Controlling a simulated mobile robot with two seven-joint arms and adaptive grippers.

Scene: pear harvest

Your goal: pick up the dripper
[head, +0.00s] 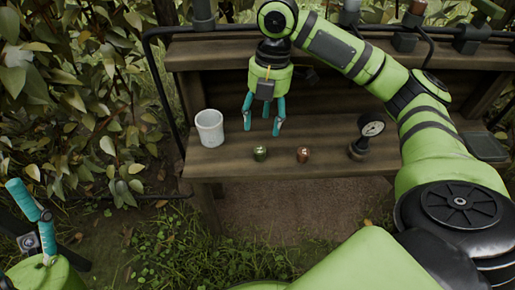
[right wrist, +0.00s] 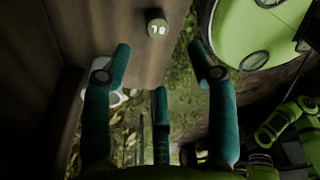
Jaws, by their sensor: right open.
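Two small round drippers stand on the wooden bench: a green one (head: 260,153) and a reddish-brown one (head: 303,154), both near its front edge. My right gripper (head: 263,124) hangs fingers-down above the bench, behind the green dripper, open and empty. In the right wrist view the green dripper (right wrist: 157,27), with pale digits on its top, lies beyond the spread teal fingers of my right gripper (right wrist: 161,62), apart from them. My left gripper (head: 38,215) shows only partly at the lower left; its opening cannot be made out.
A white cup (head: 209,128) stands at the bench's left end. A dial gauge (head: 368,133) stands to the right of the drippers. A raised shelf (head: 215,54) with dark pipes runs behind the wooden bench (head: 330,170). Leafy bushes (head: 75,100) crowd the left.

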